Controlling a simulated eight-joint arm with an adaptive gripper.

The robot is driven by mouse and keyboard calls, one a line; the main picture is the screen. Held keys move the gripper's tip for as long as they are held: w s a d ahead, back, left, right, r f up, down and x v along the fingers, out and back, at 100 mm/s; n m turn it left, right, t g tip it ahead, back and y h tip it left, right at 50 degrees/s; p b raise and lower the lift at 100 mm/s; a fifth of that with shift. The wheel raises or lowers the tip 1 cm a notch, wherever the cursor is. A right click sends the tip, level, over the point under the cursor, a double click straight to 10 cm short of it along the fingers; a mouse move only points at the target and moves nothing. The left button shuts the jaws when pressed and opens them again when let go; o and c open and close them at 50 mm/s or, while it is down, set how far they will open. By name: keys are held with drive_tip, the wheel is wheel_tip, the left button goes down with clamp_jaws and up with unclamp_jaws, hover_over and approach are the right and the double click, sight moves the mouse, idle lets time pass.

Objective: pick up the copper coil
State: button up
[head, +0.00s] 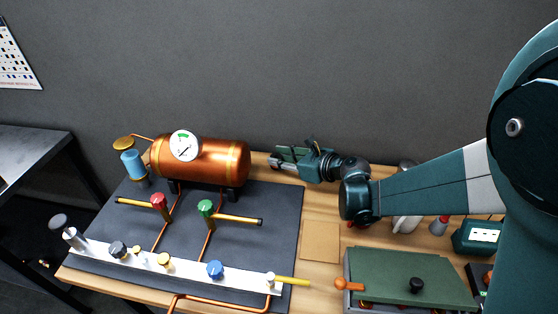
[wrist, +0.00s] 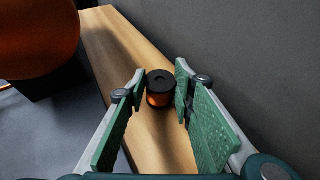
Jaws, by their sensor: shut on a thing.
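The copper coil (wrist: 160,97) shows in the wrist view as a small upright spool with a black top and a copper-coloured winding. It stands between the fingertips of my gripper (wrist: 160,85), near the back edge of the wooden bench. The green-padded fingers are shut on it, one at each side. In the head view my gripper (head: 280,159) is low over the bench, just right of the copper boiler. The coil is too small and covered to make out clearly there.
The copper boiler (head: 222,160) with its gauge is close left of my gripper. A grey wall is right behind. A dark mat (head: 270,205) with pipes and valves lies in front. A green-lidded box (head: 400,268) is at the front right. Bare wood (wrist: 112,40) extends beyond the coil.

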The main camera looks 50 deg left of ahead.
wheel_tip(320, 180, up, 9)
drive_tip(key=shift+f+p, duration=0.1)
drive_tip(key=shift+p, duration=0.85)
